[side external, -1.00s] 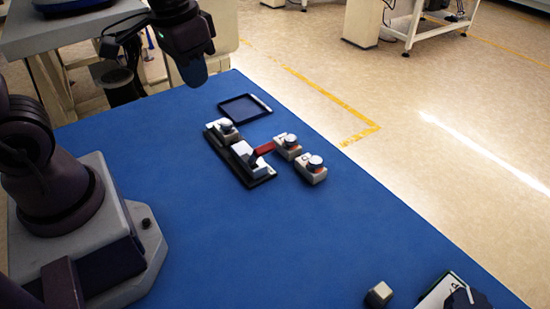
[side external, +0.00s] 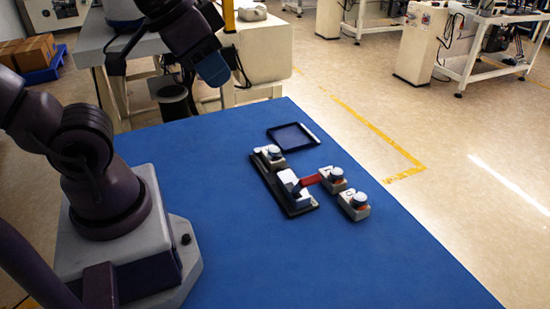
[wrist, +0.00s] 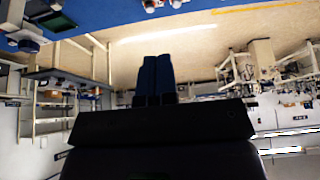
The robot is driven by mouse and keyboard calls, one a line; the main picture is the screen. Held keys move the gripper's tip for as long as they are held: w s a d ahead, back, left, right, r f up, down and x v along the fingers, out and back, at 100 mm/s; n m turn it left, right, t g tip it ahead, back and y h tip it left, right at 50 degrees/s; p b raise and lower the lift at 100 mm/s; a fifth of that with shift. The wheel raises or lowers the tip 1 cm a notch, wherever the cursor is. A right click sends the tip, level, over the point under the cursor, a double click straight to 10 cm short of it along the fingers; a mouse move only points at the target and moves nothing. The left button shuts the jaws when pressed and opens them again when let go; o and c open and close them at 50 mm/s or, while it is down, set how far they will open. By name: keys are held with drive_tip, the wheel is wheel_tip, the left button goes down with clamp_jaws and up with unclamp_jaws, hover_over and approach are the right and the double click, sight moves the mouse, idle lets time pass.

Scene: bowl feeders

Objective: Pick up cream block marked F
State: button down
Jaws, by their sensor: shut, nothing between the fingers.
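Cream-white blocks with round silver knobs stand on the blue table in the side external view. One (side external: 270,155) is at the far end of a dark holder (side external: 302,210). Two others, a middle one (side external: 332,179) and a nearer one (side external: 354,206), stand right of the holder. My gripper (side external: 213,72) hangs high beyond the table's far left edge, well away from the blocks. In the wrist view its blue fingers (wrist: 157,80) are shut together and empty.
A red piece (side external: 312,179) lies between the white block and the middle knobbed block. An empty dark-framed tray (side external: 283,145) lies behind the holder. The near part of the blue table (side external: 300,270) is clear. A grey bench (side external: 150,45) stands behind the table.

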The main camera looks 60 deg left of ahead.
idle(0.4)
drive_tip(key=shift+c, duration=2.4)
unclamp_jaws()
drive_tip(key=n+g, duration=0.6)
drive_tip(key=n, duration=0.8)
hover_over(273, 153)
drive_tip(key=s+a, duration=0.1)
wheel_tip(273, 153, down, 20)
drive_tip(key=f, duration=0.1)
drive_tip(key=w+a+n, duration=0.2)
drive_tip(key=n, duration=0.2)
drive_tip(key=f, duration=1.2)
drive_tip(key=shift+d+f, duration=0.1)
drive_tip(key=shift+d, duration=0.1)
